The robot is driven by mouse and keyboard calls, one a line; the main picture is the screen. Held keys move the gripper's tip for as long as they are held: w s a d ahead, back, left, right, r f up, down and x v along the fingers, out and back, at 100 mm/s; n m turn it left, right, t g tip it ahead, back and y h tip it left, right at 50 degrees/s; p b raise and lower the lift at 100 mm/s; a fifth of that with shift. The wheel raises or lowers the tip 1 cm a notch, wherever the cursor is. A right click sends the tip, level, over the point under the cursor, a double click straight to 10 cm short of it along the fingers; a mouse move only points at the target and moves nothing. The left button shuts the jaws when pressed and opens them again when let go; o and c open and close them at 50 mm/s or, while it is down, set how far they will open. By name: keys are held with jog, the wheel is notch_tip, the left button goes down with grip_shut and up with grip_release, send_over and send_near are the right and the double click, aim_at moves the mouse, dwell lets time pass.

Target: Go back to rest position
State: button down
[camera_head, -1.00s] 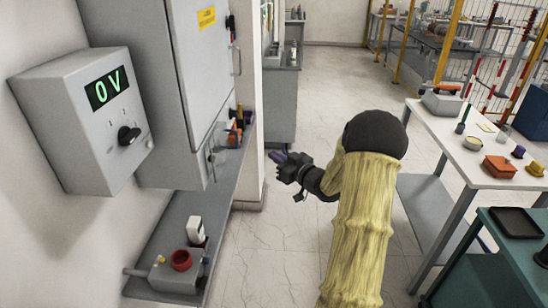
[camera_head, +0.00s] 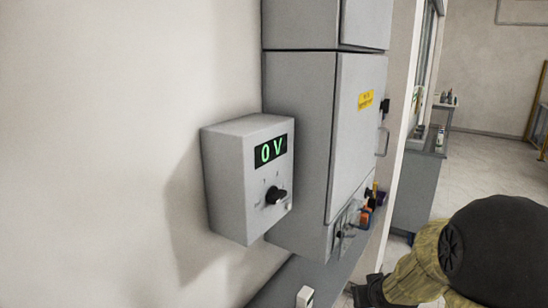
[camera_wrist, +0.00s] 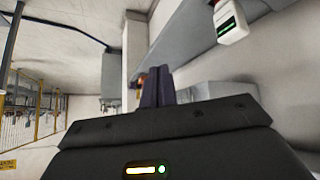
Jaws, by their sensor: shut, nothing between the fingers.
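My gripper shows in the wrist view with its two dark purple fingers (camera_wrist: 158,87) pressed together and nothing between them. In the head view, my gripper's dark body (camera_head: 370,291) is at the bottom edge, its fingertips cut off or hidden. My arm, with a yellow sleeve and black joint cover, fills the lower right corner. The gripper is apart from the wall units, in front of the grey shelf.
A grey voltage box (camera_head: 238,200) reading "0 V" hangs on the left wall. A tall grey cabinet (camera_head: 355,130) stands beside it above a grey shelf (camera_head: 285,285). A white device (camera_wrist: 229,24) with a green display shows in the wrist view. Open floor (camera_head: 480,165) lies at right.

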jog(key=s+a+g, duration=0.2)
jog(key=s+a, duration=0.2)
jog(key=s, duration=0.4)
jog(key=s+a+f+g, duration=0.1)
jog(key=s+a+g, duration=0.2)
jog(key=s, duration=0.5)
jog(key=shift+s+a+f+m+g+y, duration=0.2)
jog(key=shift+s+a+m+g+y, duration=0.15)
jog(key=shift+a, duration=0.4)
jog(key=shift+w, duration=0.1)
